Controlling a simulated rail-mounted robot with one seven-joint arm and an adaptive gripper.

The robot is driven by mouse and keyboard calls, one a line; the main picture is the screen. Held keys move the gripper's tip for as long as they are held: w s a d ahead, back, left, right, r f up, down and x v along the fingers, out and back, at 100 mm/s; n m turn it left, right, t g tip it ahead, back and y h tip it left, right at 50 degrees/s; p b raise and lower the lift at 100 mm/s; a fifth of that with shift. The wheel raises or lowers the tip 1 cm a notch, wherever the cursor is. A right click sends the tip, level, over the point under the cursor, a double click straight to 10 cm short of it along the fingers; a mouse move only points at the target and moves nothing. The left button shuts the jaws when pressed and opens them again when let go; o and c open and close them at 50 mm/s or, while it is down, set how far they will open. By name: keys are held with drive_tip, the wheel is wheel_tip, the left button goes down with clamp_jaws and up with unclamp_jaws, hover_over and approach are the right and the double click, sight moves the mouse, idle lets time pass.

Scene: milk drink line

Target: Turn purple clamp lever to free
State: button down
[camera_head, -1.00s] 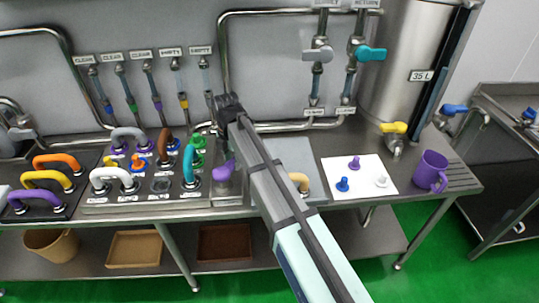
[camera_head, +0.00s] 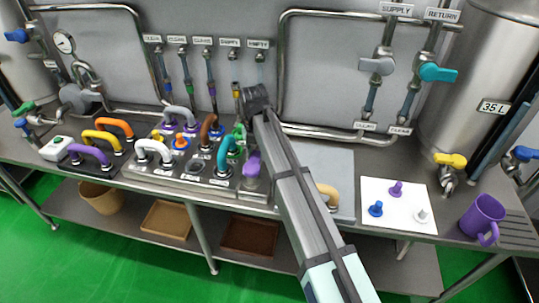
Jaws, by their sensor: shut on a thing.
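The purple clamp lever (camera_head: 252,164) stands on a metal block at the right end of the fixture plate, just left of my forearm. It points roughly upward. My arm reaches in from the lower right, and its dark end, with my gripper (camera_head: 257,100), is above the lever, in front of the lower hose ends. The fingers are mostly hidden by my own arm.
A teal handle (camera_head: 227,150) and a green fitting (camera_head: 239,131) stand close left of the lever. A beige handle (camera_head: 328,193) is right of my arm. A white mat (camera_head: 399,219) holds small fittings beside a purple mug (camera_head: 482,219). Pipes run behind.

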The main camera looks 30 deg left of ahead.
sight(255, 155)
drive_tip(key=shift+s, duration=0.1)
idle(0.4)
drive_tip(key=c, duration=0.7)
unclamp_jaws()
drive_tip(key=shift+a, duration=0.1)
wheel_tip(255, 155, up, 12)
drive_tip(key=shift+f, duration=0.1)
